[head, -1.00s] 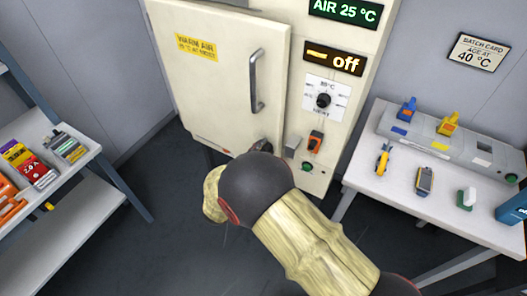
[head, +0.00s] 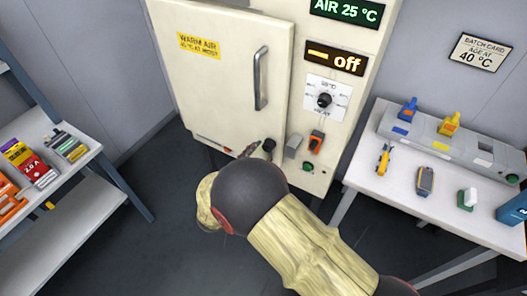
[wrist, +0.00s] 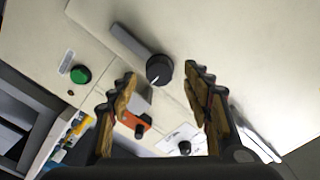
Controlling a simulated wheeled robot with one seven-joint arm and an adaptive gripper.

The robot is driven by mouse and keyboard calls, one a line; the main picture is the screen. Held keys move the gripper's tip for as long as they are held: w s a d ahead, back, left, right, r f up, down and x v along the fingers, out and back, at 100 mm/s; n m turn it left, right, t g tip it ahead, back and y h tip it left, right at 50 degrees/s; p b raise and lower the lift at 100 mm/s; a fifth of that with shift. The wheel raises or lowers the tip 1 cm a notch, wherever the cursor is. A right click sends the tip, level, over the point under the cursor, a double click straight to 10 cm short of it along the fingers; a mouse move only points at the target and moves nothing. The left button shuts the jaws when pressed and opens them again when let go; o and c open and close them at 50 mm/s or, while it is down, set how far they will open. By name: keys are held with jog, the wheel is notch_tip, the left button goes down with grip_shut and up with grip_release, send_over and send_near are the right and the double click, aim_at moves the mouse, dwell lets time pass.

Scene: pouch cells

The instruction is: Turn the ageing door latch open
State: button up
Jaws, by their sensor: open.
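The latch on the cream ageing cabinet's door (head: 225,75) has a round black knob (wrist: 158,70) with a white pointer line and a flat grey bar (wrist: 128,42). The door looks shut. My gripper (wrist: 161,77) is open and empty. In the wrist view the knob appears between and just beyond its fingertips; I cannot tell whether they touch it. In the head view my wrist hides most of the gripper.
Beside the latch are an orange switch (head: 316,141), a green button (head: 308,167) and a black dial (head: 324,100). The door has a metal handle (head: 261,78). A white table (head: 350,175) with devices stands right; a shelf (head: 95,195) with boxes stands left.

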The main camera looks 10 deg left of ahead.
jog(key=v, duration=0.9)
jog(key=shift+s, duration=0.2)
jog(key=shift+a, duration=0.1)
